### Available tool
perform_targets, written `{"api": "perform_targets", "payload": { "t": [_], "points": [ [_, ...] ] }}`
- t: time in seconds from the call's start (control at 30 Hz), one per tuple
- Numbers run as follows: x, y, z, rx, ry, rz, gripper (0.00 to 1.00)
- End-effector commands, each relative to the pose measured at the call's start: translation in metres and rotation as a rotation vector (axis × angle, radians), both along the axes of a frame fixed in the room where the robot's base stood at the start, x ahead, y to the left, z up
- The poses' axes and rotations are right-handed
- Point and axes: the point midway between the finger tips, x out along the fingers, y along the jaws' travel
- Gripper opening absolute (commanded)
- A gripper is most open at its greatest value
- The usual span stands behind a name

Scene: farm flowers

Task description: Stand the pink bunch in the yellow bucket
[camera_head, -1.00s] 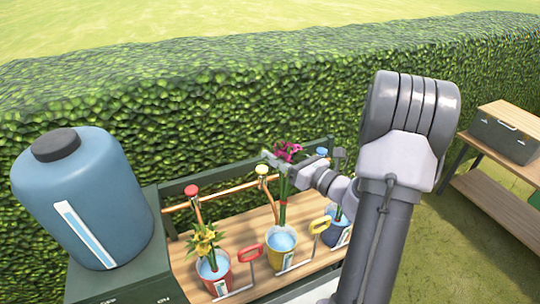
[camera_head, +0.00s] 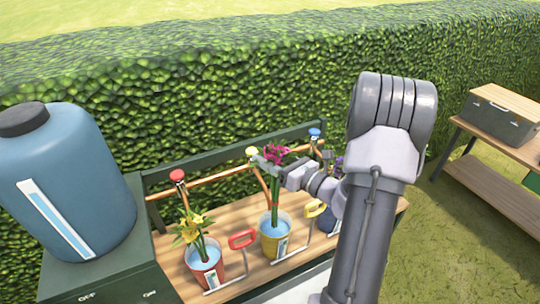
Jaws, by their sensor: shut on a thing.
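The pink bunch (camera_head: 272,156) has dark pink blooms on long green stems. It stands upright, its stems reaching down into the yellow bucket (camera_head: 270,247), which holds water. My gripper (camera_head: 273,168) is at the stems just under the blooms, shut on the bunch. The bucket stands on the wooden bench, about in the middle of the row. The stem ends are inside the bucket, and I cannot tell whether they touch its bottom.
A red bucket (camera_head: 205,271) with yellow flowers (camera_head: 192,228) stands to the left. A blue bucket (camera_head: 326,222) is to the right, partly behind my arm. Red (camera_head: 243,239) and yellow handles rise in front. Copper pipes with coloured knobs run behind. A blue tank (camera_head: 70,185) stands at left.

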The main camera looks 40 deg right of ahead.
Motion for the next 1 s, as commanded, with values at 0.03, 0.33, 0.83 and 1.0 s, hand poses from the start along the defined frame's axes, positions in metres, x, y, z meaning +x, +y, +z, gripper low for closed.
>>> {"api": "perform_targets", "payload": {
  "t": [0.03,0.33,0.83,1.0],
  "points": [
    [0.000,0.000,-0.010,0.000,-0.001,0.000,0.00],
    [0.000,0.000,-0.043,0.001,-0.001,0.000,0.00],
    [0.000,0.000,-0.099,0.001,-0.001,0.000,0.00],
    [0.000,0.000,-0.116,0.000,-0.001,0.000,0.00]
  ]
}}
